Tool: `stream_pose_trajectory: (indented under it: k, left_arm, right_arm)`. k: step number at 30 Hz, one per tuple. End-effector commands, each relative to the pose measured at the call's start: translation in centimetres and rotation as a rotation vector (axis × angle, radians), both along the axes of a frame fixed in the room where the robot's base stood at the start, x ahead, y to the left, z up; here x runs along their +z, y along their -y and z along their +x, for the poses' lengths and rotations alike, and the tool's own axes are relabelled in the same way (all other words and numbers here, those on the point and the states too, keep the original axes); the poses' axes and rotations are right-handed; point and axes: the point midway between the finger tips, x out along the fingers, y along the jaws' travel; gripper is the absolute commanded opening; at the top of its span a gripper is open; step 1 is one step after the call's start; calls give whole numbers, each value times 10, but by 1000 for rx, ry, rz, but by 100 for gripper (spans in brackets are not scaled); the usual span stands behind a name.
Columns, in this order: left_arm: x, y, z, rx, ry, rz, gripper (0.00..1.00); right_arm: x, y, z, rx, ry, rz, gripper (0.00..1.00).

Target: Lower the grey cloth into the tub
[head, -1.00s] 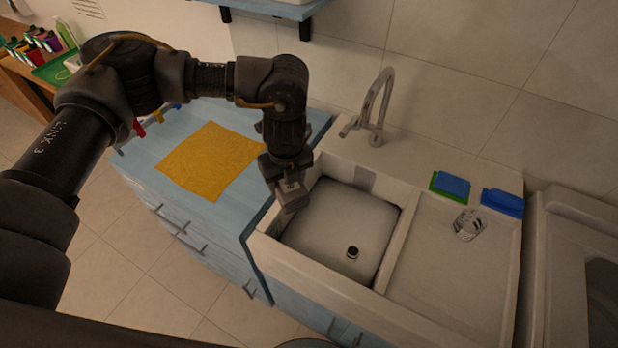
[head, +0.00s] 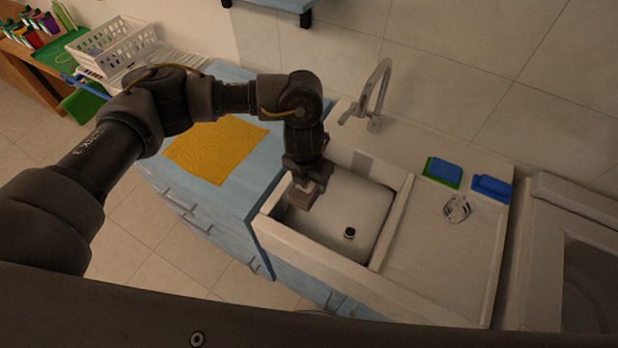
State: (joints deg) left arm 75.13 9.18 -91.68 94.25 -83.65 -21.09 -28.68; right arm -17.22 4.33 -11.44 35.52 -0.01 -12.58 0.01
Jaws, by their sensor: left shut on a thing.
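My left gripper (head: 308,184) points down over the left part of the sink tub (head: 355,205). It is shut on a small bunched grey-brown piece, which looks like the grey cloth (head: 301,198). The cloth sits below the fingers, near the tub's left wall; I cannot tell whether it touches the tub. The tub is pale, with a dark round drain (head: 349,233), and its floor looks otherwise empty. The gripper and cloth hide part of the tub's left side. My right gripper is not in view.
A yellow cloth (head: 215,150) lies flat on the blue counter left of the sink. A tap (head: 375,95) stands behind the tub. Sponges (head: 443,170) and a clear glass-like item (head: 456,208) are at the right drainboard. A white rack (head: 115,45) stands far left.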

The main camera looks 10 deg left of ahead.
Motion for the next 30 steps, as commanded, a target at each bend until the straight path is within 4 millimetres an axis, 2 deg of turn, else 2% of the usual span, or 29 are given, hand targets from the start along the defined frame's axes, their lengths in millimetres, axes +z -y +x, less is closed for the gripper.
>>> stream_pose_trajectory:
  k: [30]
  left_arm:
    - [-124,0,0,1,0,0,29]
  right_arm:
    - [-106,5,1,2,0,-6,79]
